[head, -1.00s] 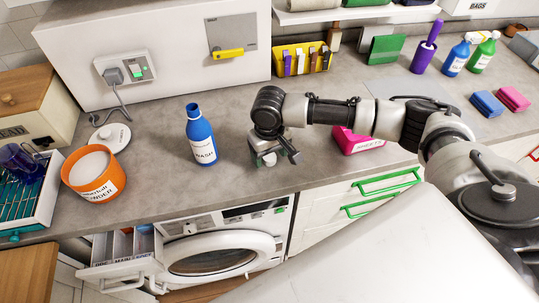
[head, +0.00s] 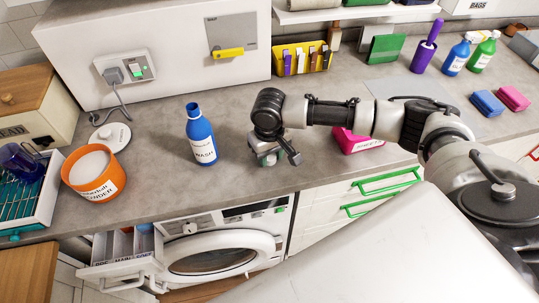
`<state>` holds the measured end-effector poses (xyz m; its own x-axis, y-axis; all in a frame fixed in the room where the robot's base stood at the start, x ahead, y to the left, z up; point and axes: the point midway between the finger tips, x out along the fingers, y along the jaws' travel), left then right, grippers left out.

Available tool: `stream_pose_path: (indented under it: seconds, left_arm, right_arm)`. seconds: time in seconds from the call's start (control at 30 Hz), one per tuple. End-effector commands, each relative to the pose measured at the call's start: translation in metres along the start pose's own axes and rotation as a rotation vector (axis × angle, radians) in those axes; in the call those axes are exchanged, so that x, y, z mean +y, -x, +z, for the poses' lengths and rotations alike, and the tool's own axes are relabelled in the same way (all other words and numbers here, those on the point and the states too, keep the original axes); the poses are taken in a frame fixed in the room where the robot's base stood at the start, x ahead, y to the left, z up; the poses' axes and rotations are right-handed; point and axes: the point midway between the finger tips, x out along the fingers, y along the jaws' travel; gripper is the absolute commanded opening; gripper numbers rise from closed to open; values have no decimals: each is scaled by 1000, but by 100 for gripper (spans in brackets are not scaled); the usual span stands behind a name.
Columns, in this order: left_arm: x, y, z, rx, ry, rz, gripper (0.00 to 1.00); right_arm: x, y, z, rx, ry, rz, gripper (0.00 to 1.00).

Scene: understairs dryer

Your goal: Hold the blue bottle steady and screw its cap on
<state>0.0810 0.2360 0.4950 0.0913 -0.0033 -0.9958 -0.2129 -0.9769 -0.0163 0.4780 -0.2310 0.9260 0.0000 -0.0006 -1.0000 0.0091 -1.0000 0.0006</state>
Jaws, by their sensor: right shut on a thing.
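My left gripper is not in view, and nothing holds the bottle.
An orange tub (head: 97,176) of white powder and its white lid (head: 111,137) are left of the bottle. A pink box (head: 355,141) stands behind my right forearm. A washing machine (head: 222,253) with an open detergent drawer (head: 124,256) is below the counter.

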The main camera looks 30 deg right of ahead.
Motion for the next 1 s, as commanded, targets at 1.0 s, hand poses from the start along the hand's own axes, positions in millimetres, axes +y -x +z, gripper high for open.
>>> stream_pose_path:
  seconds: [1.0]
  left_arm:
    - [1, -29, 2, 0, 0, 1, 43]
  right_arm:
    - [111, 108, -28, 0, -2, -1, 15]
